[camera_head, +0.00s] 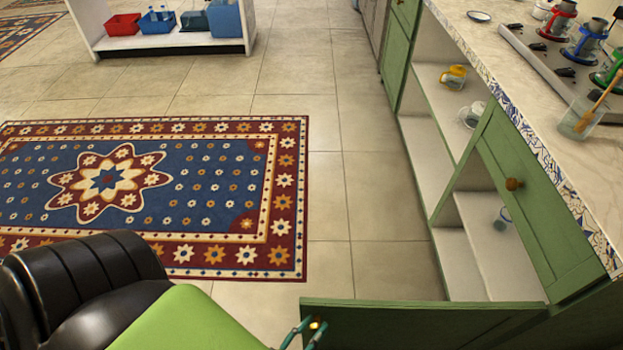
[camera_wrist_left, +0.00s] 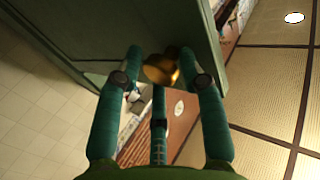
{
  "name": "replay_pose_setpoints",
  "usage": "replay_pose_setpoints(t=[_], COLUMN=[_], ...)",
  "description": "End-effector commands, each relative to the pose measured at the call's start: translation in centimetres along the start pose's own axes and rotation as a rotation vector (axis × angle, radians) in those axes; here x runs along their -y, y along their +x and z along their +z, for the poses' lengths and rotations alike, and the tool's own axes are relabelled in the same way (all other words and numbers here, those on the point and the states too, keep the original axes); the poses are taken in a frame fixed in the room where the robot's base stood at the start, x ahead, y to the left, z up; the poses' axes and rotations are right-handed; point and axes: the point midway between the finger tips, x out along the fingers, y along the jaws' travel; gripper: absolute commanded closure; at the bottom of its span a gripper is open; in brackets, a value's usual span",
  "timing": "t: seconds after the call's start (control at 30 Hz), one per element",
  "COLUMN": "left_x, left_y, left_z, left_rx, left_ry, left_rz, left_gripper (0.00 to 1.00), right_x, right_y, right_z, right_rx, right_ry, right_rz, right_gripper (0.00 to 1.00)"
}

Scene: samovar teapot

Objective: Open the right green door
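A green door (camera_head: 420,322) at the bottom of the head view stands swung out from the cabinet, about square to its front. Its brass knob (camera_head: 316,324) is near the free edge. My left gripper (camera_head: 300,332) is at that knob. In the left wrist view, the teal fingers (camera_wrist_left: 161,70) lie on both sides of the knob (camera_wrist_left: 160,69), close to the green door face (camera_wrist_left: 130,35). Whether they press on it is unclear. Another green panel with a brown knob (camera_head: 513,184) is on the cabinet front. My right gripper is not in view.
The cabinet's open shelves (camera_head: 428,125) hold a yellow cup (camera_head: 454,77) and a blue glass cup (camera_head: 502,220). The worktop (camera_head: 530,95) carries coloured pots and a glass (camera_head: 579,118) with a wooden spoon. The tiled floor beside the patterned rug (camera_head: 150,195) is clear.

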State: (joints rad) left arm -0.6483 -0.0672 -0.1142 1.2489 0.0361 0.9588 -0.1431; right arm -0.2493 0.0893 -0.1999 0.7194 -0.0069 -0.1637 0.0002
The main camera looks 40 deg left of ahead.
Motion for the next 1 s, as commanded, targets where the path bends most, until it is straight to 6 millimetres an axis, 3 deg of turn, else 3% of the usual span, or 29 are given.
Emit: replay_pose_setpoints(t=[0.03,0.67,0.77,1.0], left_x=[-1.0,-0.7,-0.7,-0.6], left_y=[0.7,-0.1,-1.2,-6.1], left_z=[-0.8,-0.2,-0.1,-0.1], left_rx=[-0.028,-0.006,-0.004,-0.005], left_ry=[-0.005,-0.001,-0.001,-0.001], left_rz=[0.017,0.015,0.015,0.015], left_gripper=[0.44,0.44,0.44,0.44], right_x=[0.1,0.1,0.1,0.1], right_y=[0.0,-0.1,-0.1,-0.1], right_z=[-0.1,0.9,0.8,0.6], right_rx=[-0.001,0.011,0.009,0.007], right_ry=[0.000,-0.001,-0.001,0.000], right_rz=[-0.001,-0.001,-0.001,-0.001], right_gripper=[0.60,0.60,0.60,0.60])
